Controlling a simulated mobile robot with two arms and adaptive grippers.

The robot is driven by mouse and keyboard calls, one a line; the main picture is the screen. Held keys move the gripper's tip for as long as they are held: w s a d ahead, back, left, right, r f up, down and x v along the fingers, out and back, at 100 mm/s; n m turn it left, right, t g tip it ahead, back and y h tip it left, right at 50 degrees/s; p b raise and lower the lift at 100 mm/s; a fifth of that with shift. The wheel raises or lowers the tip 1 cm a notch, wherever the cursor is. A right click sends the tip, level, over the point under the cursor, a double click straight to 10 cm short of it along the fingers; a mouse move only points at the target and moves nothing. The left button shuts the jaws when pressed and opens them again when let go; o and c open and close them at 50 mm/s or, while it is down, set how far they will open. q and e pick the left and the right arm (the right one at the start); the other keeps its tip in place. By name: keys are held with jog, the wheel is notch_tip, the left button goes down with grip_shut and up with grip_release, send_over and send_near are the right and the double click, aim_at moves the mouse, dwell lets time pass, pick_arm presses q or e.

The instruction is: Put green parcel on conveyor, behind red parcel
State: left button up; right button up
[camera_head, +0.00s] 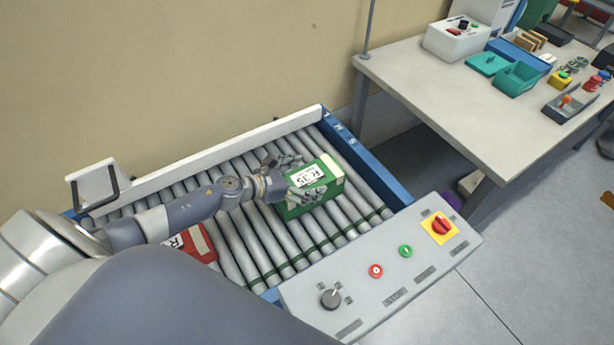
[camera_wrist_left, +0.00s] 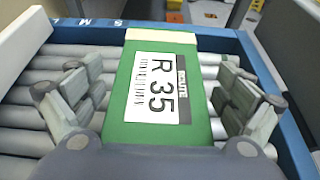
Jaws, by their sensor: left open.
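The green parcel (camera_head: 327,190) lies on the conveyor rollers (camera_head: 347,211) near the blue end frame, with a white label reading R 35. It fills the middle of the left wrist view (camera_wrist_left: 200,112). My left gripper (camera_head: 299,178) is open, with one finger on each side of the green parcel; in the left wrist view gaps show between the fingers and its sides. The red parcel (camera_head: 202,243) lies on the rollers to the left, partly hidden under my left arm. My right gripper is not in view.
A control panel (camera_head: 385,285) with a knob and buttons borders the conveyor's near side. A white guide rail (camera_head: 218,154) runs along the wall side. A grey table (camera_head: 440,103) with bins and small parts stands at the upper right. Bare rollers lie between the parcels.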

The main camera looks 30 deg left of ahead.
pick_arm(q)
jog(key=shift+r, duration=0.25)
jog(key=b+v, duration=0.2)
jog(key=v, duration=1)
jog(key=shift+f, duration=0.1)
dwell(2.2)
